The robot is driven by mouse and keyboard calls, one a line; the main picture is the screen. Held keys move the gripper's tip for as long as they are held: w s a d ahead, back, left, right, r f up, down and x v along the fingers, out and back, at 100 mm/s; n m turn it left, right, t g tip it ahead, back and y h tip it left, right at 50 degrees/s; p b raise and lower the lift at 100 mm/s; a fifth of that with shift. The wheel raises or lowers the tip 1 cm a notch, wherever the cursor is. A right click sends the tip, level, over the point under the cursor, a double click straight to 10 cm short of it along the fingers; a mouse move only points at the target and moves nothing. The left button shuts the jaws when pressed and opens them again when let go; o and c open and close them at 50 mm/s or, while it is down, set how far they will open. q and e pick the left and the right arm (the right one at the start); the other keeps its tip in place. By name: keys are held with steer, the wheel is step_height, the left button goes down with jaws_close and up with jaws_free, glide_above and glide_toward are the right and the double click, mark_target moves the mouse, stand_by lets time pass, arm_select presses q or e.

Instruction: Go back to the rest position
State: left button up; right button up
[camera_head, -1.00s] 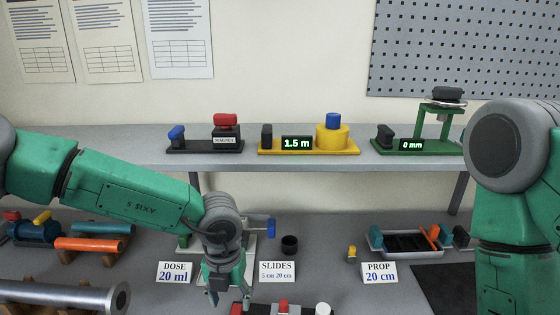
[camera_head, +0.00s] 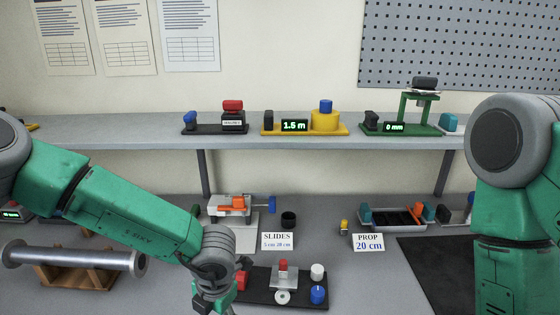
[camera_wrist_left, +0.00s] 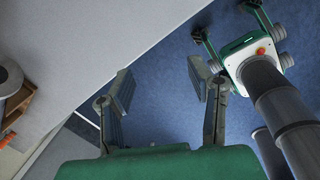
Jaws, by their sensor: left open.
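My left gripper (camera_head: 214,298) is at the bottom edge of the head view, below the grey wrist, and is partly cut off. In the left wrist view its two fingers (camera_wrist_left: 162,88) are spread apart with nothing between them. Blue floor shows behind them. My right arm (camera_head: 512,200) hangs at the right of the head view, and its gripper is outside the picture.
A black tray (camera_head: 262,290) with red, white and blue parts lies beside my left gripper. A steel pipe (camera_head: 75,260) rests on a wooden cradle at left. The table edge (camera_wrist_left: 120,68) crosses the left wrist view. A shelf (camera_head: 330,153) spans the back.

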arm_select(q)
steer(key=s+a+f+m+t, duration=0.2)
steer(key=s+a+f+m, duration=0.9)
steer(key=m, duration=0.6)
steer(key=s+a+r+m+g+h, duration=0.1)
steer(key=s+a+m+g, duration=0.1)
steer(key=s+m, duration=0.55)
steer(key=s+a+m+g, duration=0.1)
steer(key=s+a+m, duration=0.3)
steer(key=s, duration=0.7)
step_height(320, 180, down, 14)
steer(key=w+d+m+b, duration=0.2)
steer(key=b, duration=1.3)
steer(key=shift+w+d+f+m+t, duration=0.15)
steer(key=shift+w+d+m+t, duration=0.15)
steer(key=shift+m, duration=0.05)
arm_select(e)
step_height(320, 180, down, 18)
steer(key=s+d, duration=0.2)
steer(key=shift+r+h, duration=0.2)
steer(key=shift+h, duration=0.1)
